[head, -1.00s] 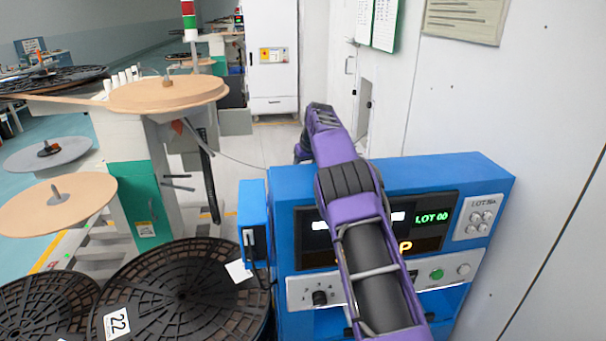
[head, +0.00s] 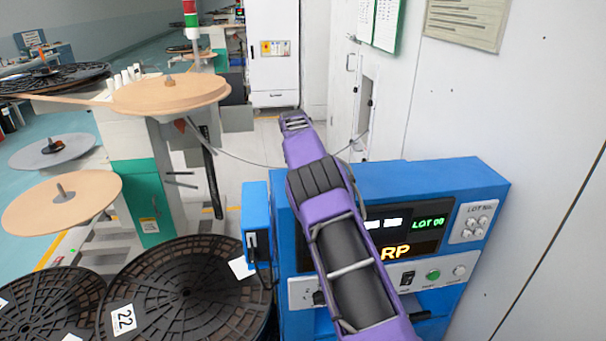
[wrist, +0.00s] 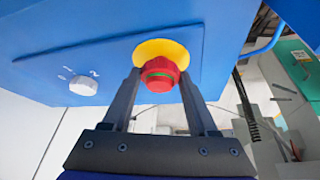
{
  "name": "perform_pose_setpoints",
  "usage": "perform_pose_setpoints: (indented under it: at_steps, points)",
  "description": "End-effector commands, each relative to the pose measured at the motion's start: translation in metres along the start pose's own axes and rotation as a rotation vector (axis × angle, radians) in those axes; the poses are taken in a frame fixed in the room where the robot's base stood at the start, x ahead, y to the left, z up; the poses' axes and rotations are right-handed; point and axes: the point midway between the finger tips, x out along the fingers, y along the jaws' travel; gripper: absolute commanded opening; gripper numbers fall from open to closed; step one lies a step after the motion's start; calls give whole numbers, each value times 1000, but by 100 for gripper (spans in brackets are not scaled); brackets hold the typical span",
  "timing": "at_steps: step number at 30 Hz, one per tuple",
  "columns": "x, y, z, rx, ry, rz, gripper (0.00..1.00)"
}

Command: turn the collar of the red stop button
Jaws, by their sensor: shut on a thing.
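The red stop button (wrist: 160,66) shows in the wrist view, in front of a round yellow plate (wrist: 150,48) on a blue panel. In the head view the button and my gripper are hidden; my purple arm crosses in front of the blue machine (head: 440,180).
A white knob (wrist: 83,87) marked with numbers sits left of the button. In the head view, black reels (head: 185,300) lie left of the blue machine, and a white wall (head: 540,110) stands close on its right. A green button (head: 433,275) is on the front.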

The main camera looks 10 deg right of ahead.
Motion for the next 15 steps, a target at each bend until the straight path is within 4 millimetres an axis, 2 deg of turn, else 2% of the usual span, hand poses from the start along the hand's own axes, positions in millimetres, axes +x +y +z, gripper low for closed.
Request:
perform_pose_setpoints:
  at_steps: [15]
  points:
    - [0,-1,-1,67,2,39,4]
